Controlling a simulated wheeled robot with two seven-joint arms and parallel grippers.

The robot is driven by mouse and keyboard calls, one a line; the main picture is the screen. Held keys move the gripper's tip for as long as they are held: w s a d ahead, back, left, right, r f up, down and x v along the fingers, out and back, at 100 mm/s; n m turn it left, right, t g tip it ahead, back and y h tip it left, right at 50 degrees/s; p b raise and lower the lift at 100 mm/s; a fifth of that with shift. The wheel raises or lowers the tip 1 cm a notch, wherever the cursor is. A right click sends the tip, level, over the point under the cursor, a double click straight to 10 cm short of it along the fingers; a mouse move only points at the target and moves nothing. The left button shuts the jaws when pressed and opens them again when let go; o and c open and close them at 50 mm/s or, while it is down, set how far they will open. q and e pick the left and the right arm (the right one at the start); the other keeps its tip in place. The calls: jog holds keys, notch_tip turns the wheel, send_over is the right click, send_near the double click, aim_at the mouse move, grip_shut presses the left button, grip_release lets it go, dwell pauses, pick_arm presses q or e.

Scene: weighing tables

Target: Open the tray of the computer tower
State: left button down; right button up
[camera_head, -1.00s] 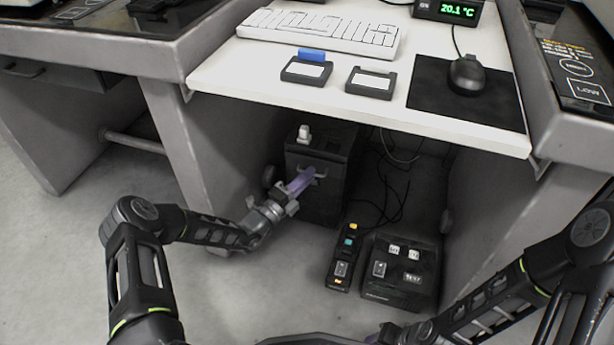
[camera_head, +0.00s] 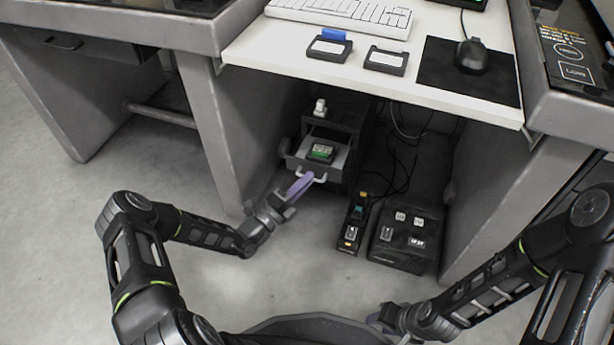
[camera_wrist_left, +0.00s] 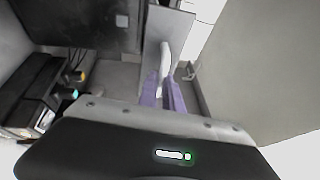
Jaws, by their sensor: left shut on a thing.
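The dark computer tower (camera_head: 345,118) stands on the floor under the white desk. Its grey tray (camera_head: 296,164) is slid out of the front, with a green-and-black part (camera_head: 320,152) lying in it. My left gripper (camera_head: 303,184) is shut on the tray's pale handle (camera_head: 319,178). In the left wrist view, the purple fingers (camera_wrist_left: 163,92) sit on either side of the pale handle (camera_wrist_left: 165,57). My right gripper (camera_head: 382,318) is low at the bottom of the head view, away from the tower; its fingers are mostly hidden.
A small white item (camera_head: 320,106) stands on top of the tower. A slim button strip (camera_head: 352,228) and a dark box with switches (camera_head: 402,238) stand on the floor to the right. Cables hang behind. Desk side panels (camera_head: 215,130) bound the space; floor at the left is clear.

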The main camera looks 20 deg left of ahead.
pick_arm(q)
jog(key=c, duration=1.5)
grip_release()
jog(key=p+v, duration=0.2)
jog(key=v, duration=0.5)
jog(key=shift+s+a+f, duration=0.1)
jog(key=shift+s+a, duration=0.05)
jog(key=shift+s, duration=0.2)
